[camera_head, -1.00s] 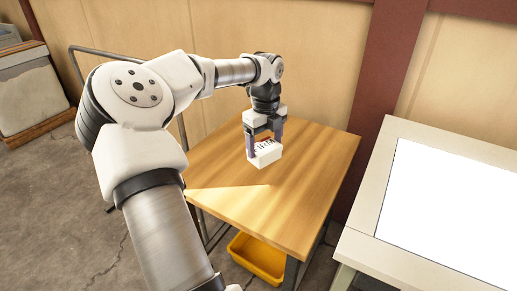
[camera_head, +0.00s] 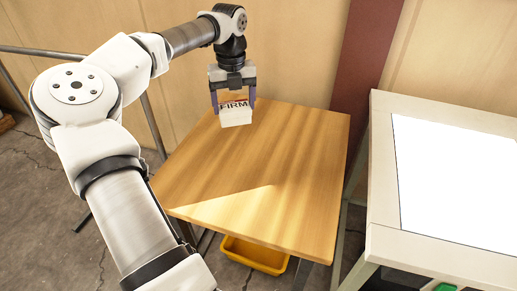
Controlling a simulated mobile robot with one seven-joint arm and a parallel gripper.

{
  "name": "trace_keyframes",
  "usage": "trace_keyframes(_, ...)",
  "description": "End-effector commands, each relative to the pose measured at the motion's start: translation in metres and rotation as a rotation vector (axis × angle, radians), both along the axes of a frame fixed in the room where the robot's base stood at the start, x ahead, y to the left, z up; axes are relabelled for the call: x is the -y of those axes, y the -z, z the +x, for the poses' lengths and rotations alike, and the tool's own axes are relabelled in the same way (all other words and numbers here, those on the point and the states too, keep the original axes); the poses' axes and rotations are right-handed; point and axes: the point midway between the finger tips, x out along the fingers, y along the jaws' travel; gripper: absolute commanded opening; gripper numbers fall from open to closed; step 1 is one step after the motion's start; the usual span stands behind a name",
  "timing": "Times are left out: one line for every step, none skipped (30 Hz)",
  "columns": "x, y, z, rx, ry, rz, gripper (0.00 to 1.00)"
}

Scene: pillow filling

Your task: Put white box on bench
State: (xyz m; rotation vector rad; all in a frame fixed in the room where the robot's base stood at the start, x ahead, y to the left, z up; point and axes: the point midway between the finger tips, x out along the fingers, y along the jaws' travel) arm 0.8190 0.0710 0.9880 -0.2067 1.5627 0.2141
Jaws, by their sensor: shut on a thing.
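The white box (camera_head: 236,116) is a small block with the dark letters "FIRM" on its front. My gripper (camera_head: 233,105) is shut on it, one finger on each side, pointing down. The box is over the back left part of a wooden-topped table (camera_head: 270,190); I cannot tell whether it touches the top. Which surface is the bench is not labelled; this wooden table and a pale table at the right are both in view.
The wooden top is otherwise bare. The pale table with a bright white panel (camera_head: 460,180) stands at the right, across a narrow gap. A yellow bin (camera_head: 254,255) sits below the wooden table. A wall and a red-brown post (camera_head: 362,80) are behind.

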Motion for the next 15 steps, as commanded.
trace_keyframes(0.01,-0.005,0.003,0.001,0.107,-0.007,0.53)
trace_keyframes(0.014,-0.009,0.004,0.0,0.173,-0.007,0.53)
trace_keyframes(0.018,-0.014,0.005,0.001,0.252,-0.007,0.53)
trace_keyframes(0.02,-0.017,0.006,0.003,0.307,-0.008,0.53)
trace_keyframes(0.023,-0.02,0.007,0.002,0.358,-0.008,0.53)
trace_keyframes(0.025,-0.024,0.007,0.002,0.416,-0.007,0.53)
trace_keyframes(0.026,-0.026,0.008,0.002,0.454,-0.008,0.53)
trace_keyframes(0.027,-0.028,0.008,0.002,0.486,-0.008,0.53)
trace_keyframes(0.028,-0.03,0.008,0.003,0.521,-0.008,0.53)
trace_keyframes(0.029,-0.031,0.008,0.002,0.542,-0.009,0.53)
trace_keyframes(0.029,-0.031,0.008,0.001,0.558,-0.008,0.53)
trace_keyframes(0.029,-0.029,0.008,0.0,0.574,-0.008,0.53)
trace_keyframes(0.03,-0.026,0.008,-0.001,0.58,-0.008,0.53)
trace_keyframes(0.03,-0.022,0.008,-0.001,0.585,-0.008,0.53)
trace_keyframes(0.03,-0.015,0.008,-0.002,0.587,-0.009,0.53)
